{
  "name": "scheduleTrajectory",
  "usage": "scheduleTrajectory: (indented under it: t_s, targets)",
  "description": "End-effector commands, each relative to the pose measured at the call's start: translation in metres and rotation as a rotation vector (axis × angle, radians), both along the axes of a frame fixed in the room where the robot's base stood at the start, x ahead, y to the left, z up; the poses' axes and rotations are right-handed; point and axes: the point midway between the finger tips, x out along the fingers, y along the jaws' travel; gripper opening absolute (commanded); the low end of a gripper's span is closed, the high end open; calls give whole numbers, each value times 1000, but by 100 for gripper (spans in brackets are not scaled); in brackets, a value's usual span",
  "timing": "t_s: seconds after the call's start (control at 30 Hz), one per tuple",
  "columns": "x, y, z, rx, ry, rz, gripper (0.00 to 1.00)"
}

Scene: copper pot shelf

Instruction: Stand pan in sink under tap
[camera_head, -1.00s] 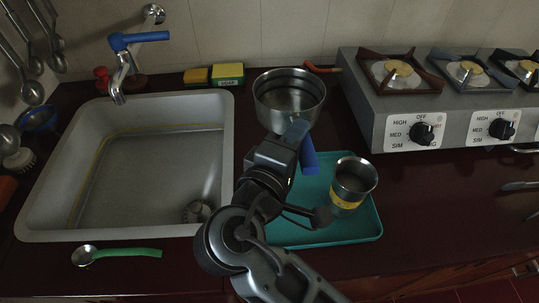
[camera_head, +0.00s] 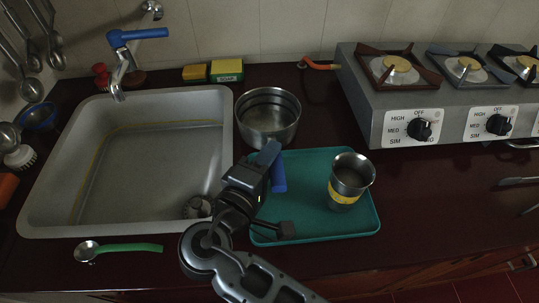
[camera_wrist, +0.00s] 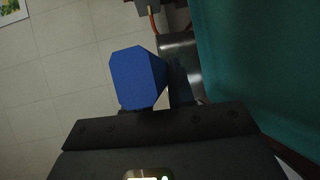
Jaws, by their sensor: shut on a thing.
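The steel pan (camera_head: 267,125) is upright just right of the sink's right rim in the head view; whether it is lifted clear of the counter I cannot tell. My gripper (camera_head: 270,158), with blue fingers, is shut on the pan's near side. In the wrist view, my gripper (camera_wrist: 158,80) has a strip of the pan's metal (camera_wrist: 178,52) by its fingers; the exact grip is hidden. The grey sink (camera_head: 229,150) lies at left, its basin holding only a drain piece near the front right. The tap (camera_head: 120,72) with a blue lever stands behind the sink.
A teal tray (camera_head: 320,228) bears a steel cup (camera_head: 350,182) with a yellow band, right of my gripper. A stove (camera_head: 385,100) stands at right. Soap and sponge boxes (camera_head: 226,71) lie behind. A green-handled spoon (camera_head: 125,247) lies in front of the sink.

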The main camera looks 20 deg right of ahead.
Motion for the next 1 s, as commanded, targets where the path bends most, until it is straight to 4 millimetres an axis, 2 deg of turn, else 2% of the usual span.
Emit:
scheduleTrajectory:
  t_s: [0.1, 0.13, 0.37, 0.7, 0.87, 1.0]
  targets:
    - [0, 0, -3, 0, -3, 0, 0]
    - [0, 0, -3, 0, 0, 0, 25]
    - [0, 0, -2, 0, 0, 0, 47]
    - [-1, 1, 1, 1, -1, 0, 49]
    - [-14, 18, 2, 1, -1, 3, 49]
    - [-33, 40, 5, 1, -1, 4, 49]
